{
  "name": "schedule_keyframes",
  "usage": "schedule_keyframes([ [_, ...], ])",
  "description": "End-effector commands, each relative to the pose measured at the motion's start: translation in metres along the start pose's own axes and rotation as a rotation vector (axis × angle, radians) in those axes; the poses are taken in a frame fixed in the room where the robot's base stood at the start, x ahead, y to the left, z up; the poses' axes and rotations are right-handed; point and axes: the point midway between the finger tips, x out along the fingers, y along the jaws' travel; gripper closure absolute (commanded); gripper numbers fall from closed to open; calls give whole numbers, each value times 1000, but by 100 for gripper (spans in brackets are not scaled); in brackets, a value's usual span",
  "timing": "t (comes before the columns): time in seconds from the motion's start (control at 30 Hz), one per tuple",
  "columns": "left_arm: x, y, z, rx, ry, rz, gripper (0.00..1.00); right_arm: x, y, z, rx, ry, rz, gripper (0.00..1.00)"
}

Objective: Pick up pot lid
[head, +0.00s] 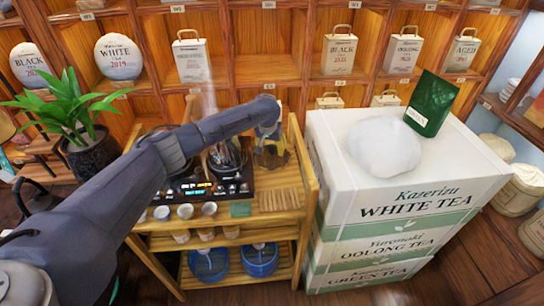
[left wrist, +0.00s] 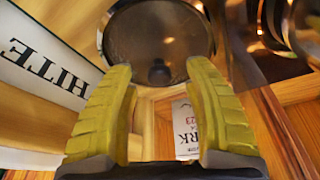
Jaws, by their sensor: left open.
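The pot lid (left wrist: 158,32) is a round, see-through disc with a metal rim and a dark knob, at the top middle of the left wrist view. In the head view it appears as a brownish round shape (head: 272,158) under my left gripper (head: 268,128), partly hidden by it. My left gripper also shows in the left wrist view (left wrist: 159,70), with its two yellow fingers apart and empty. The knob appears between the fingertips; I cannot tell whether they touch it. A glass pot (head: 226,158) stands left of the lid. My right gripper is not in view.
The wooden cart (head: 306,170) holds the stove (head: 205,188), several small cups (head: 208,208) and wooden sticks. Tall white tea boxes (head: 325,190) stand close on the right, with a white round bundle (head: 384,148) and green packet (head: 432,104) on top. Shelves line the back.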

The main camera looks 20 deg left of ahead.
Motion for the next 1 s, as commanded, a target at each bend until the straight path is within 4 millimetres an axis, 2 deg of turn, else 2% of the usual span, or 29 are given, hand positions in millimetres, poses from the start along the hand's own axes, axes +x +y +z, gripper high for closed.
schedule_keyframes([
  [0.2, 14, 1, 0, 0, 0, 1, 48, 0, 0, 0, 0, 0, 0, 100],
  [0.5, 15, 0, 0, 0, 0, 1, 49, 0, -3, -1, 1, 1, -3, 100],
  [0.93, 15, 0, 0, 0, 0, 1, 99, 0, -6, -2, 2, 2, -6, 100],
  [1.0, 15, 0, 0, 0, 0, 1, 100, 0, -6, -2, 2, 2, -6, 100],
])
